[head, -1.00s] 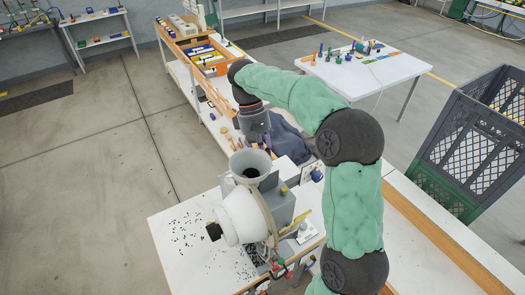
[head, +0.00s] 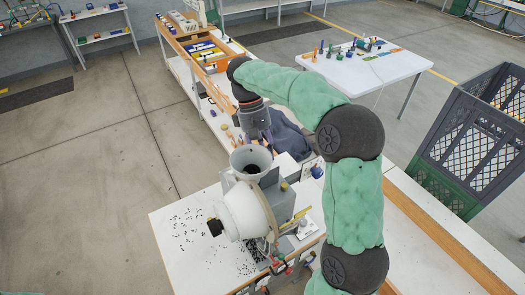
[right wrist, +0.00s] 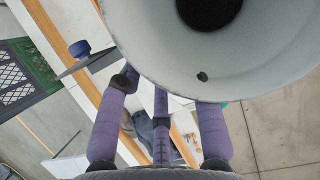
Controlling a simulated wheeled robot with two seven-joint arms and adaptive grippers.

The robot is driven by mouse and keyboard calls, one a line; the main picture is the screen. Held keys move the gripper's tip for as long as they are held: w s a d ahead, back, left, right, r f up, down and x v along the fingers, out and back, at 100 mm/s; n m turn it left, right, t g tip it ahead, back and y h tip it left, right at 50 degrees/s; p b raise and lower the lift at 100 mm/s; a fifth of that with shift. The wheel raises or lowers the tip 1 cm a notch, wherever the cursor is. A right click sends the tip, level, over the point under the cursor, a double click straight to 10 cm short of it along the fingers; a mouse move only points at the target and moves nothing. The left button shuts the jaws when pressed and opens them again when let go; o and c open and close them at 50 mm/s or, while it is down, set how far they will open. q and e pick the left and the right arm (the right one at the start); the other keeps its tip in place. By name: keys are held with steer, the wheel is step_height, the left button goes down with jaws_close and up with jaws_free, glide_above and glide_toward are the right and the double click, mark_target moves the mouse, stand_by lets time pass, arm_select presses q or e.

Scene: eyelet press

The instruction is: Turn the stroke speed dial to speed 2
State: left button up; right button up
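The eyelet press (head: 248,210) stands on the white bench, with a grey funnel (head: 250,160) on top and a rounded white body. A small yellowish knob (head: 284,187) sits on its grey housing; I cannot tell whether this is the speed dial, and no speed marks are readable. My right gripper (head: 262,146) hangs just behind the funnel, partly hidden. In the right wrist view its purple fingers (right wrist: 166,95) are spread, with nothing seen between them, below the funnel's large pale rim (right wrist: 250,85). A blue knob (right wrist: 79,47) shows at upper left there. My left gripper is out of view.
Small black bits (head: 188,228) are scattered on the bench left of the press. A blue knob-like item (head: 317,172) stands by a small panel behind it. A dark crate (head: 470,140) stands at right. A white table (head: 375,68) with small items is farther back.

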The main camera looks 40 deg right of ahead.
steer(key=v, duration=0.7)
steer(key=shift+r, duration=0.2)
steer(key=shift+w, duration=0.1)
